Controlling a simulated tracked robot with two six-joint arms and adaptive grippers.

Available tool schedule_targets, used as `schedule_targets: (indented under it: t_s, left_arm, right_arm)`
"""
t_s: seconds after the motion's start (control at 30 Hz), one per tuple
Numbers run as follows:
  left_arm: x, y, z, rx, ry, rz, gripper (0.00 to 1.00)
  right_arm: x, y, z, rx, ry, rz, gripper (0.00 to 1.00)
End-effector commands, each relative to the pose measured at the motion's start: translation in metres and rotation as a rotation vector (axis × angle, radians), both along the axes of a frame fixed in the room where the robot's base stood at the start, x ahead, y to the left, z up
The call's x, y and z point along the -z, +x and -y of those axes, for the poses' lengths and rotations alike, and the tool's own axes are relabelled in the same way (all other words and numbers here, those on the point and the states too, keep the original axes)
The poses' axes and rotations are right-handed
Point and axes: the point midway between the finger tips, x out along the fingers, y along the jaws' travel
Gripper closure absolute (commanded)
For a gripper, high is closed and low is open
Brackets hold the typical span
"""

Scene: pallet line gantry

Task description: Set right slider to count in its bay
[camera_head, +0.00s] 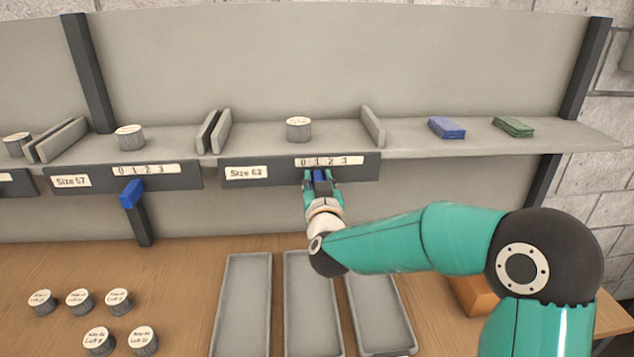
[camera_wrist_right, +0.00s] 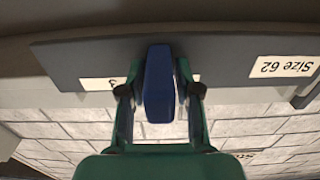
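The right bay's front rail (camera_head: 270,174) reads "Size 62" and has a 0 1 2 3 scale strip (camera_head: 330,161). Its blue slider (camera_head: 321,182) sits below the strip, roughly under the 1. My right gripper (camera_head: 322,188) is at the slider from below. In the right wrist view its two fingers (camera_wrist_right: 160,90) close in on both sides of the blue slider (camera_wrist_right: 160,85) and seem to touch it. One round grey weight (camera_head: 298,128) with a pale top stands in this bay. My left gripper is not in view.
The "Size 57" bay to the left has its own blue slider (camera_head: 131,193) and one weight (camera_head: 130,137). Blue (camera_head: 447,127) and green (camera_head: 513,126) blocks lie on the shelf at right. Grey trays (camera_head: 247,300) and several labelled weights (camera_head: 80,301) are on the table below.

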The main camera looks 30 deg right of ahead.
Motion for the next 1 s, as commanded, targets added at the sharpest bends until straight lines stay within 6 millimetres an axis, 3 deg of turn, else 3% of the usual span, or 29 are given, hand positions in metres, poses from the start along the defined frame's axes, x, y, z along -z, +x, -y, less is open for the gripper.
schedule_targets:
  t_s: [0.47,1.0]
  left_arm:
    - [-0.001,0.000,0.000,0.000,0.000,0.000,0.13]
    - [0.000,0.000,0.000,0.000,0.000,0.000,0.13]
  right_arm:
    - [0.000,-0.005,-0.004,-0.001,0.000,-0.001,0.52]
    - [0.001,-0.087,-0.047,-0.004,0.000,0.000,0.52]
